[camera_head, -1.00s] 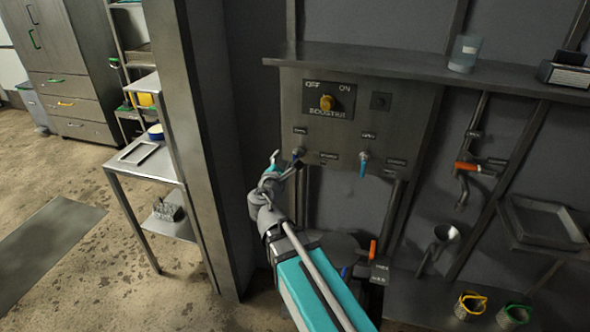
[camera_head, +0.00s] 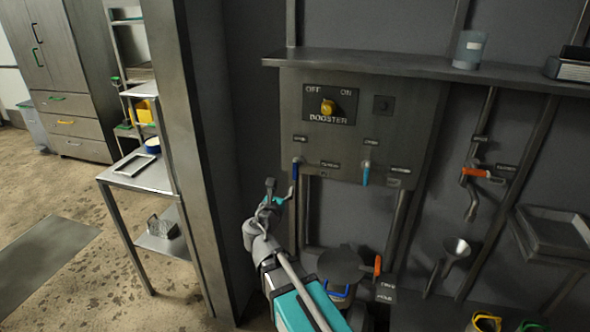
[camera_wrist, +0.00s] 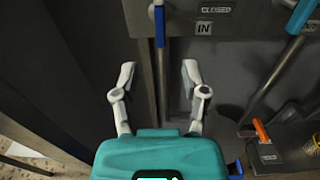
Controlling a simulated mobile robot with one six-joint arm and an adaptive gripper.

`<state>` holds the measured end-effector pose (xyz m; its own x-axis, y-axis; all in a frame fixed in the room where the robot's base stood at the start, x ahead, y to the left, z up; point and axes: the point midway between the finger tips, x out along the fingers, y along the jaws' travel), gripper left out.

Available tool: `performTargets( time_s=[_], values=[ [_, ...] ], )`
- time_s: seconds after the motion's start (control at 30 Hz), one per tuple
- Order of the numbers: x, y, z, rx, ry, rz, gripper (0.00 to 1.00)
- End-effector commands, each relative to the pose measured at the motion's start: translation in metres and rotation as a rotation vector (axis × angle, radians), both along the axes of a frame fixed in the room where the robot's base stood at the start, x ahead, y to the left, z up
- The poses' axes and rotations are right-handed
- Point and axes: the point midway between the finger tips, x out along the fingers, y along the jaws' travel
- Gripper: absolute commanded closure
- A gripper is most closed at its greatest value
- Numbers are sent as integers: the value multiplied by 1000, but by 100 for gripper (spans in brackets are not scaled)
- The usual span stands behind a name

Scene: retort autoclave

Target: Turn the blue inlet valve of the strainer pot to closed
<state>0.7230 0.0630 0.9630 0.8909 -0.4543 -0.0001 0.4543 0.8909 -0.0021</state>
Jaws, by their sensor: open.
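The dark blue lever (camera_head: 295,170) of the inlet valve hangs straight down at the lower left of the wall panel. It also shows in the wrist view (camera_wrist: 159,26), beside labels reading CLOSED and IN. My gripper (camera_head: 280,193) is open and empty, just below and left of the lever's lower end. In the wrist view its spread fingers (camera_wrist: 158,72) point toward the lever; the lever's end sits above the gap between them, and I cannot tell whether they touch. The strainer pot (camera_head: 340,263) is low on the wall, partly hidden behind my arm.
A light blue lever (camera_head: 366,174) hangs to the right on the panel (camera_head: 360,105), below a yellow booster knob (camera_head: 327,107). An orange handle (camera_head: 377,266) and a blue handle (camera_head: 338,292) are by the pot. A pillar (camera_head: 190,150) stands left of my arm.

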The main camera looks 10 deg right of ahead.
Motion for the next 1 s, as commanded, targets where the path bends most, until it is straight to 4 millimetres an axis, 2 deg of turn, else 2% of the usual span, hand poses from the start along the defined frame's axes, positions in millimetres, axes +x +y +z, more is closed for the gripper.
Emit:
performTargets(
  time_s=[0.27,0.47,1.0],
  values=[
    [5,-1,0,2,-1,1,43],
    [19,-7,0,2,-1,1,43],
    [90,-43,0,2,-1,1,43]
  ],
)
